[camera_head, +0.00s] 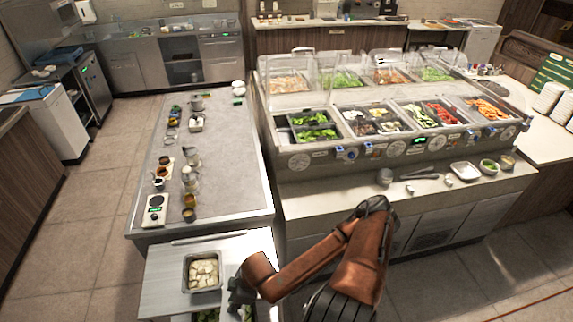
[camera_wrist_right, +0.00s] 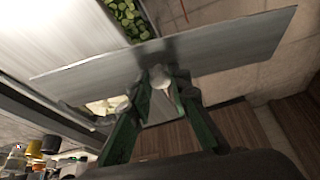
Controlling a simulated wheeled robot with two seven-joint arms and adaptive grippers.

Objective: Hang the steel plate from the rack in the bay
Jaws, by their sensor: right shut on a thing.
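The steel plate (camera_wrist_right: 225,45) is a long, flat grey sheet that crosses the right wrist view at a slant. My right gripper (camera_wrist_right: 160,82) is shut on its near edge, around the middle, with green fingers on either side. In the head view my right gripper (camera_head: 240,288) is low over the near end of the counter, partly hidden by my brown arm. I cannot clearly pick out the plate there. The rack and its bay cannot be made out with certainty. My left gripper is not in view.
A pan of pale cubes (camera_head: 203,272) sits in the near counter (camera_head: 158,268), with greens (camera_head: 207,315) below it. A long grey counter (camera_head: 225,165) behind carries bottles, jars and a scale (camera_head: 156,208). A glass-covered salad bar (camera_head: 300,160) stands to the right.

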